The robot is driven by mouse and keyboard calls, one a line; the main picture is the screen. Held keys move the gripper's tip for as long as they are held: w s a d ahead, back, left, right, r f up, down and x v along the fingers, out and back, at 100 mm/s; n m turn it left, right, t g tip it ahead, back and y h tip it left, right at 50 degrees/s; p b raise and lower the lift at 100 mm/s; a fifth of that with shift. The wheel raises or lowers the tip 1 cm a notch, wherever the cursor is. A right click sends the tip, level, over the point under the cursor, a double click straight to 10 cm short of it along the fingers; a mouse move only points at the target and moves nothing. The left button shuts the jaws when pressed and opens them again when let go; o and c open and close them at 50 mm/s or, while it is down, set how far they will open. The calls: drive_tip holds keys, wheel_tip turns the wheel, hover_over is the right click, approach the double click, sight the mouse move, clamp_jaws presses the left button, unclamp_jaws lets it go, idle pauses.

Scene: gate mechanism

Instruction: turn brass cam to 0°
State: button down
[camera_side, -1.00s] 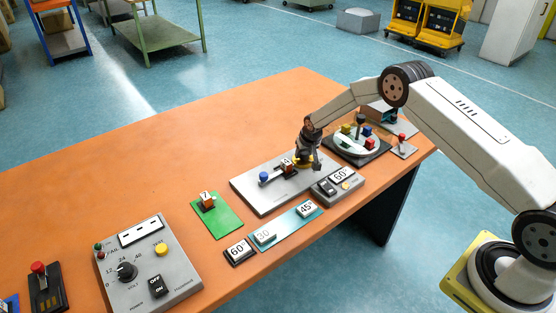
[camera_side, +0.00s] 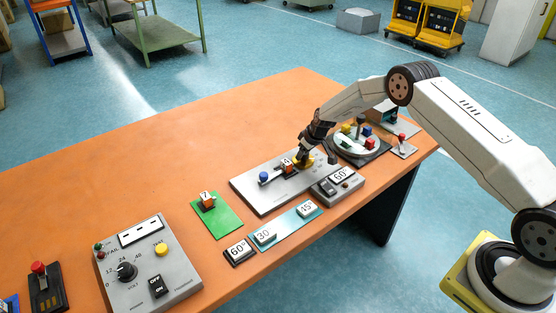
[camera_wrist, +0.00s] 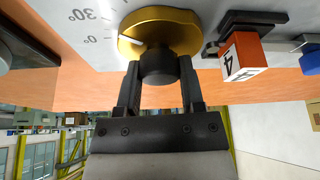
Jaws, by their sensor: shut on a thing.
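The brass cam (camera_wrist: 160,32) is a round gold disc with a dark knob (camera_wrist: 158,68) in its middle, on a grey plate (camera_side: 262,196). A printed scale with 0° and 30° marks (camera_wrist: 92,26) lies left of the cam in the wrist view. My gripper (camera_wrist: 158,82) is shut on the knob, one finger on each side. In the side view the cam (camera_side: 303,163) shows as a bit of yellow under my gripper (camera_side: 304,156). The cam's exact angle cannot be read.
An orange block marked 4 (camera_wrist: 243,57) stands in a dark holder beside the cam. A blue knob (camera_side: 263,176) is on the same plate.

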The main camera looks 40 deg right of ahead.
sight(313, 159)
drive_tip(key=n+y, duration=0.1)
drive_tip(key=n, duration=0.2)
drive_tip(key=shift+s+f+n+g, duration=0.1)
drive_tip(key=shift+s+n+g, duration=0.05)
drive_tip(key=shift+n+g, duration=0.2)
drive_tip(key=shift+n+g+y, duration=0.45)
drive_tip(key=shift+n+y, duration=0.25)
drive_tip(key=shift+n, duration=1.05)
drive_tip(key=shift+c, duration=1)
unclamp_jaws()
drive_tip(key=shift+r, duration=0.25)
drive_tip(key=shift+d+r, duration=0.2)
drive_tip(key=shift+r, duration=0.25)
drive_tip(key=shift+v, duration=3.25)
